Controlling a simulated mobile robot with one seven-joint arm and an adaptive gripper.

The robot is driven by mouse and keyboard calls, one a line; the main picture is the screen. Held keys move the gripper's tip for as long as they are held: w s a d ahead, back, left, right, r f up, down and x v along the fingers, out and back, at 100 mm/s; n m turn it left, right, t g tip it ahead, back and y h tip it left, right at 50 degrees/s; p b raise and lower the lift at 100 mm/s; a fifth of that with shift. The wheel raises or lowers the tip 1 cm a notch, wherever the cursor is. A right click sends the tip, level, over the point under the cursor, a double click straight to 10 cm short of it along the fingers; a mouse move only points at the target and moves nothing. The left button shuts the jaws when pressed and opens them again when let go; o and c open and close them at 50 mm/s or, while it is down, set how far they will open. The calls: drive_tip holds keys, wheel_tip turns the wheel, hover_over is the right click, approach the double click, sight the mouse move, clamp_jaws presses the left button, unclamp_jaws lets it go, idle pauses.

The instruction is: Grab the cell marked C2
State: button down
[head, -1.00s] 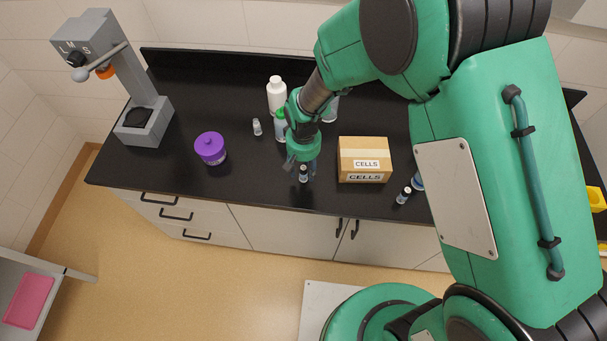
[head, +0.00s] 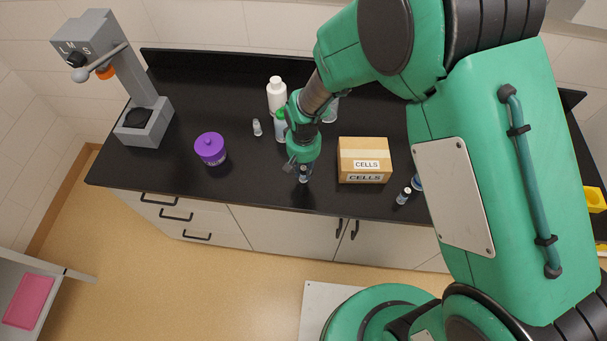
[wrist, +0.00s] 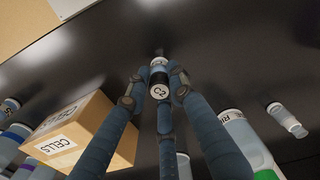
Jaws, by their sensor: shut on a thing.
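The cell marked C2 (wrist: 159,82) is a small dark cylinder with a black cap end lettered C2 and a pale blue band, seen in the wrist view at the top middle. My gripper (wrist: 160,88) has its blue fingers closed around it. In the head view my gripper (head: 303,176) is low at the front part of the black counter, and the cell is mostly hidden between the fingers. I cannot tell whether the cell still touches the counter.
A cardboard box marked CELLS (head: 364,160) stands just right of my gripper. Another small cell (head: 404,196) stands right of the box. A white bottle (head: 277,95), a small clear vial (head: 257,127) and a purple-lidded jar (head: 210,149) stand behind and left.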

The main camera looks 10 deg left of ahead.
sight(304, 170)
drive_tip(key=shift+r, duration=0.15)
drive_tip(key=shift+r, duration=0.45)
drive_tip(key=shift+s+d+r, duration=0.1)
drive_tip(key=shift+s+r, duration=0.05)
drive_tip(key=shift+r, duration=0.5)
drive_tip(key=shift+s+d+r, duration=0.1)
drive_tip(key=shift+r, duration=0.5)
drive_tip(key=s+d+r, duration=0.1)
drive_tip(key=s+d, duration=0.6)
drive_tip(key=s, duration=0.6)
drive_tip(key=shift+s+d+r, duration=0.15)
drive_tip(key=shift+s, duration=0.15)
drive_tip(key=shift+w+r, duration=0.1)
